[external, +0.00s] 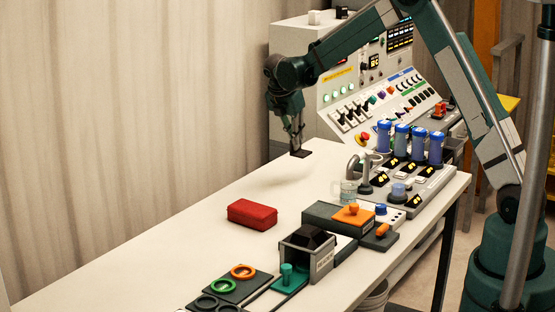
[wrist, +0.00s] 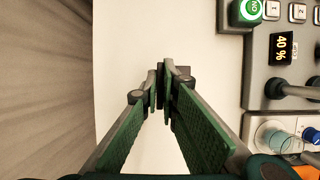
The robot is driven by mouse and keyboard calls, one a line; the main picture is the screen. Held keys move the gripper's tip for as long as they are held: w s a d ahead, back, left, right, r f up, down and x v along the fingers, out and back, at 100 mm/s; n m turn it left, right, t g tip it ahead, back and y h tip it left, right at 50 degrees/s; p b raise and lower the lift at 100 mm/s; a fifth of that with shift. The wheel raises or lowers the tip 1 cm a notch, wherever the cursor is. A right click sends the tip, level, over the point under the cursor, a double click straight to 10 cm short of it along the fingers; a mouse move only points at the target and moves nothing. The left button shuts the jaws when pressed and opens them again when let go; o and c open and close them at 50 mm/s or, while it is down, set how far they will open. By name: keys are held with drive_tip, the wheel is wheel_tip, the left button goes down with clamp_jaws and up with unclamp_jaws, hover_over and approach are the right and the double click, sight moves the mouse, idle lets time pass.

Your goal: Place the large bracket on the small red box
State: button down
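The small red box (external: 252,214) lies flat on the white table, left of the middle in the external view. No part is clearly marked as the large bracket; a grey open-fronted metal housing (external: 322,262) holding a black faceted block stands at the table's front. My gripper (external: 299,150) hangs above the table's far part, well behind and above the red box.
A control console (external: 385,105) stands at the back. Blue-topped cylinders (external: 403,137) and a clear beaker (external: 348,193) stand along the right. The table's left side is clear.

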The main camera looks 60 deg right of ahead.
drive_tip(key=shift+a, duration=0.1)
drive_tip(key=s+a+r+n, duration=0.1)
drive_tip(key=a, duration=1)
drive_tip(key=s+a+r+n+t+p, duration=0.1)
drive_tip(key=a+r+n, duration=0.1)
drive_tip(key=a, duration=1)
drive_tip(key=s+a+r+n+p, duration=0.1)
drive_tip(key=s+a+r, duration=0.1)
drive_tip(key=a, duration=0.9)
drive_tip(key=shift+a+r+n+t, duration=0.25)
drive_tip(key=shift+a+n+t, duration=0.05)
drive_tip(key=shift+a+t, duration=0.1)
drive_tip(key=shift+s+f, duration=0.1)
approach(246, 203)
drive_tip(key=shift+w+d, duration=0.3)
drive_tip(key=shift+d, duration=0.5)
drive_tip(key=shift+f, duration=1.75)
drive_tip(key=shift+f, duration=0.2)
